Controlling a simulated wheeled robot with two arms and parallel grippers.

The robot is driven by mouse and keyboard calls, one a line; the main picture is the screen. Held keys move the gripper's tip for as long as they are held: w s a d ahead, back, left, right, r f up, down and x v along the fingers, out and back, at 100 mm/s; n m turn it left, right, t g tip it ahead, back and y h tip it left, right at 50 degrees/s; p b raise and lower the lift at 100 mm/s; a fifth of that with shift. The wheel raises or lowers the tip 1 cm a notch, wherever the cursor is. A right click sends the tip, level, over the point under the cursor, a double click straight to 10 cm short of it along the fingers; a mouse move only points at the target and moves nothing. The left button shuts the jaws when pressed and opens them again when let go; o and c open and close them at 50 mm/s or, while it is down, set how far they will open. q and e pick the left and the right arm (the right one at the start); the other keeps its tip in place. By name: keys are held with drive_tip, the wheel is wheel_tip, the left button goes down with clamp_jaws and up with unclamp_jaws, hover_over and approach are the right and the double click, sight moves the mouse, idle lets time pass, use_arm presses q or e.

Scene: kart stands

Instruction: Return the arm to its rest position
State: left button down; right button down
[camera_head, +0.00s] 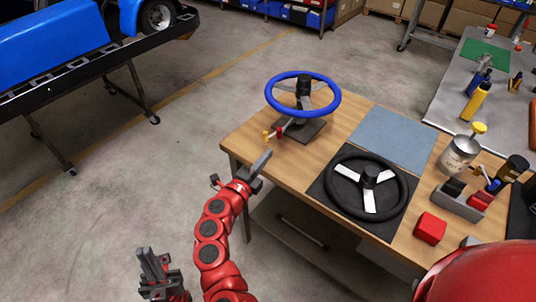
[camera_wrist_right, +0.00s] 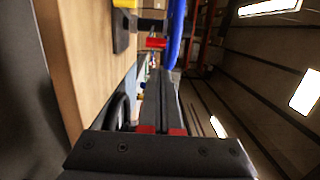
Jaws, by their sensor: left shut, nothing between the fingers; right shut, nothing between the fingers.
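The blue rim (camera_wrist_right: 176,35), red knob (camera_wrist_right: 156,43) and yellow knob (camera_wrist_right: 125,3) show beyond the fingers in the wrist view. My left gripper (camera_head: 149,257) is shut and empty, low over the floor at the bottom left.
The wooden table (camera_head: 262,128) holds a black steering wheel (camera_head: 368,178), a blue-grey mat (camera_head: 393,138), a red block (camera_head: 430,229), a metal can (camera_head: 458,155) and a grey holder (camera_head: 457,206). A blue kart (camera_head: 50,45) sits on a stand at upper left. The floor between is clear.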

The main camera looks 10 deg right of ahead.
drive_tip(key=shift+s, duration=0.2)
drive_tip(key=shift+w+f, duration=0.1)
drive_tip(key=shift+d, duration=0.1)
